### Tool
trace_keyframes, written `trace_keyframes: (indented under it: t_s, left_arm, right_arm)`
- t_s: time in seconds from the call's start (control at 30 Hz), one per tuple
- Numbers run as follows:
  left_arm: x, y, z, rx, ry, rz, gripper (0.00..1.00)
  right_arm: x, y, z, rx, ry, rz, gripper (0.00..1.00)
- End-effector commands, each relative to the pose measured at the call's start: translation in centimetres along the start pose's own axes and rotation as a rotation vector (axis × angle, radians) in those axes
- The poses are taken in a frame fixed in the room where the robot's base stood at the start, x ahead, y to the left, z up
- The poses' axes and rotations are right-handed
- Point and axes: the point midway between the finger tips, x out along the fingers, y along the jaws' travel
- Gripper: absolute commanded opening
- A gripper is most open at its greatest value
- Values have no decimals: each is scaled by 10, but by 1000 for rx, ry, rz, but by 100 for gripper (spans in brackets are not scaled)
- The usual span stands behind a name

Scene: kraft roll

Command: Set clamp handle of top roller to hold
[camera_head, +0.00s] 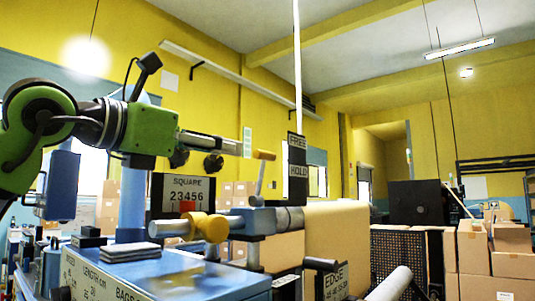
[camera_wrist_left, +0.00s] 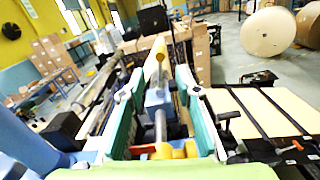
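The clamp handle (camera_head: 264,155) has a yellow-orange grip on a thin grey lever and stands nearly upright by the top roller. The sign beside it reads FREE (camera_head: 297,141) above and HOLD (camera_head: 299,171) below. I cannot tell any contact. My right gripper is not in view.
A yellow knob (camera_head: 211,228) and metal shaft lie below the gripper. A counter box (camera_head: 182,196) marked SQUARE stands behind. A brown kraft roll (camera_head: 335,235) is to the right. Stacked cartons (camera_head: 480,255) stand at the far right.

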Motion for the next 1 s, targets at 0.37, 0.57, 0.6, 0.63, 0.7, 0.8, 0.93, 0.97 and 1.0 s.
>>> trace_keyframes:
  t_s: [0.37,0.57,0.6,0.63,0.7,0.8,0.93,0.97,1.0]
  left_arm:
    - [81,-1,4,-2,3,-5,30]
    - [108,-1,3,-2,2,-4,30]
    - [112,-1,2,-2,1,-4,30]
    - [114,-1,2,-2,0,-3,30]
    - [117,-1,1,-2,0,-3,30]
    - [119,-1,0,-1,0,-3,30]
    - [119,-1,0,-1,0,-3,30]
    - [119,-1,0,-1,0,-3,30]
    - [119,-1,0,-1,0,-3,30]
  right_arm:
    - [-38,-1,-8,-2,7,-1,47]
    - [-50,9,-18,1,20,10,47]
    - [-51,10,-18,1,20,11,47]
    - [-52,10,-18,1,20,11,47]
    - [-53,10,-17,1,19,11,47]
    - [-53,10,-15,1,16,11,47]
    - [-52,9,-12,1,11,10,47]
    - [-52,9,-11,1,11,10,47]
    - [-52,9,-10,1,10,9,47]
